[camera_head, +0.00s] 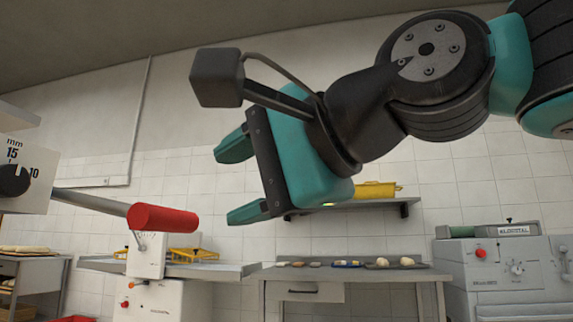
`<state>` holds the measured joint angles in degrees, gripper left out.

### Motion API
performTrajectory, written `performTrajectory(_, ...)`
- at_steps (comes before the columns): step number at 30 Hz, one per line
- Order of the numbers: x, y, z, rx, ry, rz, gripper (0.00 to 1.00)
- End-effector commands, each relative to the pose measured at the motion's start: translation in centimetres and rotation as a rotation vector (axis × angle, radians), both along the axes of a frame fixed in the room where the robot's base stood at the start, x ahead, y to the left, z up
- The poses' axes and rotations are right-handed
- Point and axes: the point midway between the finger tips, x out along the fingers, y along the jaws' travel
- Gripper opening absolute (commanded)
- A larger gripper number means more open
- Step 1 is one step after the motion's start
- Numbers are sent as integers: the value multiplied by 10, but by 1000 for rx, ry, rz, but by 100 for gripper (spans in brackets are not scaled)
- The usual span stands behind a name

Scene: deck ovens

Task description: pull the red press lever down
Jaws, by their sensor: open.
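The red press lever is a grey rod with a thick red handle (163,218) at its end. It sticks out to the right, sloping slightly down, from a white machine (35,185) at the left edge with a dial marked 10 and 15 mm. My gripper (233,182) is above and to the right of the red handle, apart from it. Its two teal fingers point left, one above the other, with an empty gap between them. No part of the handle is hidden by the gripper.
A steel table (350,274) with several small items stands at the back. A wall shelf (345,205) holds a yellow container (376,190). A grey machine (505,275) stands at the right. A white machine (148,255) with side tables stands beyond the handle. Open air surrounds the handle.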

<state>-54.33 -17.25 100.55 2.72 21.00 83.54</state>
Motion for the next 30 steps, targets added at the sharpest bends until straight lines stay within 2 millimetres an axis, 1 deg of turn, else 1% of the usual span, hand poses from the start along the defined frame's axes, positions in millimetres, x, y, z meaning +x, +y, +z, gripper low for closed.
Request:
performTrajectory(1,1,1,-14,-2,2,0,57)
performTrajectory(15,-15,-19,-7,-3,3,1,57)
performTrajectory(17,-22,-27,1,-2,2,2,57)
performTrajectory(21,-30,-37,5,-5,4,2,57)
performTrajectory(30,-32,-40,7,-6,5,1,57)
